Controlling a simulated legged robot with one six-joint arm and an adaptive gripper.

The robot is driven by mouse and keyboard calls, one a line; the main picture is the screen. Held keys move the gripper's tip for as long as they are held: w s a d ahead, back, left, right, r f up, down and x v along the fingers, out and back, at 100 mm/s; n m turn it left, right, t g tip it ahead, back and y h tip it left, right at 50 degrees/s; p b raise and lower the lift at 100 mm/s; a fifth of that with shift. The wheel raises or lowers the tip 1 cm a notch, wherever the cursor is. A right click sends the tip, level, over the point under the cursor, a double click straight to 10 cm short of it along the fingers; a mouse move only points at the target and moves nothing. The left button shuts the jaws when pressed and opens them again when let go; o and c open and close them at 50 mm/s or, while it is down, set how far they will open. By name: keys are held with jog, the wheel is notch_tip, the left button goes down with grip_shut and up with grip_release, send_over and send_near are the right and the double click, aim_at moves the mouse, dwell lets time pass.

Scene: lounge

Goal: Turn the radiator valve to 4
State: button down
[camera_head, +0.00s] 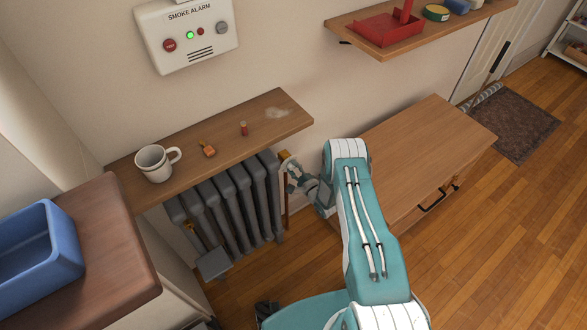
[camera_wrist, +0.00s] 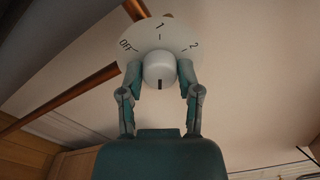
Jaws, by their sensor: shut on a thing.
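The grey radiator (camera_head: 232,205) stands under a wooden shelf. Its valve is at its upper right end, where it is mostly hidden by my gripper in the head view. In the wrist view the valve knob (camera_wrist: 159,68) is white with a black mark on its lower side. A pale dial (camera_wrist: 146,38) behind it shows Off, 1 and 2; the rest of the dial is hidden. The mark faces down in the picture, away from these labels; I cannot read a number there. My gripper (camera_wrist: 160,77) is shut on the knob, a finger on each side; it also shows in the head view (camera_head: 291,168).
The shelf (camera_head: 225,143) above the radiator holds a white mug (camera_head: 155,162) and two small orange and red items. A wooden cabinet (camera_head: 420,165) stands close right of my arm. A copper pipe (camera_head: 285,205) runs below the valve.

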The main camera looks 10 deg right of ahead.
jog(key=shift+s+f, duration=0.25)
jog(key=shift+f, duration=0.15)
jog(key=shift+c, duration=1.5)
grip_release()
jog(key=shift+w+r, duration=0.15)
jog(key=v, duration=1.2)
